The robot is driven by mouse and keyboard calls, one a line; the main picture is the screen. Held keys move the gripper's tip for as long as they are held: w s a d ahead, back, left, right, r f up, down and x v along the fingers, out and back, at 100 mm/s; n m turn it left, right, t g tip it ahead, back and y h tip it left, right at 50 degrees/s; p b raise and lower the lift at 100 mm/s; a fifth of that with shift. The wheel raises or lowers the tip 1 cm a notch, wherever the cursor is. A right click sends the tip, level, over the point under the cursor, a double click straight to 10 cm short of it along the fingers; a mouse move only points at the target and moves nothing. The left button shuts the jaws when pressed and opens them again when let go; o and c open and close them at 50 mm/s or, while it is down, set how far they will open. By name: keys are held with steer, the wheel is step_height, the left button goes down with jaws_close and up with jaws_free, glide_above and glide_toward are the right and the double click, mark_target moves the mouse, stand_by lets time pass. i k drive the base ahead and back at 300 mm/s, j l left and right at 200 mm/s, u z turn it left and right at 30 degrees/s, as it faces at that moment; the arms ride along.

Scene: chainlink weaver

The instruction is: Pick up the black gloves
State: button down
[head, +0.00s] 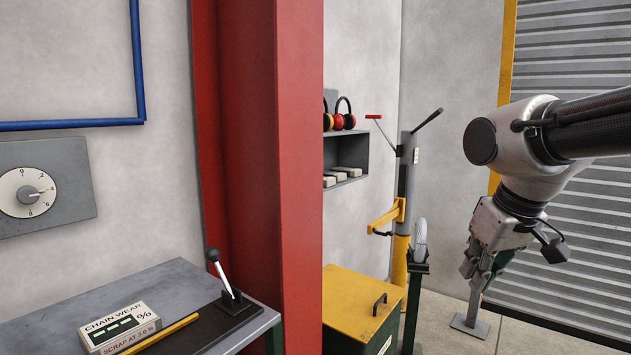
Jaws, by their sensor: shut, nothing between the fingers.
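I see no black gloves in the head view. My gripper (476,274) hangs at the right, pointing down, with its fingers shut and nothing held. It appears in front of the grey shutter and the floor. Part of the fingers is hidden by the gripper's own body.
A red column (255,150) blocks the middle. Left of it is a grey bench (180,277) with a chain wear box (118,327) and a lever (222,275). Behind are a yellow-lidded box (350,308), a wall shelf (350,155) with earmuffs (342,121), and a post (405,190).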

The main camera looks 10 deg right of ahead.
mark_target(340, 176)
steer(key=i+l+z, duration=0.15)
steer(key=i+l+u, duration=0.15)
steer(key=u, duration=0.4)
steer(key=i+l+u, duration=0.25)
steer(key=l+u, duration=0.25)
steer(key=l, duration=0.2)
steer(key=i+l+u, duration=0.1)
steer(key=l+u, duration=0.15)
steer(key=l, duration=0.15)
steer(key=i+l+u, duration=0.1)
steer(key=l, duration=0.75)
steer(key=i+l, duration=0.1)
steer(key=l, duration=0.7)
steer(key=i+l+u, duration=0.15)
steer(key=l, duration=0.7)
steer(key=k, duration=0.05)
